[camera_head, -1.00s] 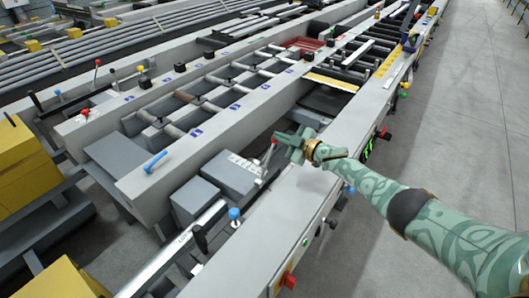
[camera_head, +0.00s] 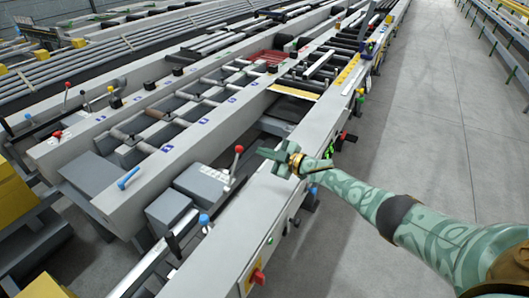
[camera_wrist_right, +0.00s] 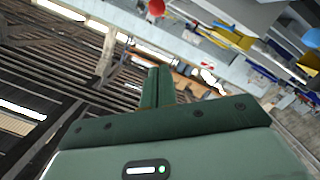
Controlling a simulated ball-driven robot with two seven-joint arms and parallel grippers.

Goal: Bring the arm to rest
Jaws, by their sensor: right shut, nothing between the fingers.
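My right arm (camera_head: 430,225) comes in from the lower right, its sleeve patterned in green. My right gripper (camera_head: 268,155) is shut and empty. It hangs above the near grey rail of the runout table (camera_head: 240,235), just right of a lever with a red knob (camera_head: 239,149). In the right wrist view the two green fingers (camera_wrist_right: 158,85) stand side by side, with nothing between them. A red knob (camera_wrist_right: 156,8) shows beyond them at the top. My left gripper is not in view.
A blue handle (camera_head: 128,178), a blue knob (camera_head: 204,219) and a red switch (camera_head: 258,276) sit on the table's rails. Rollers and a yellow-edged plate (camera_head: 293,92) lie farther back. The concrete floor (camera_head: 430,110) at right is clear.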

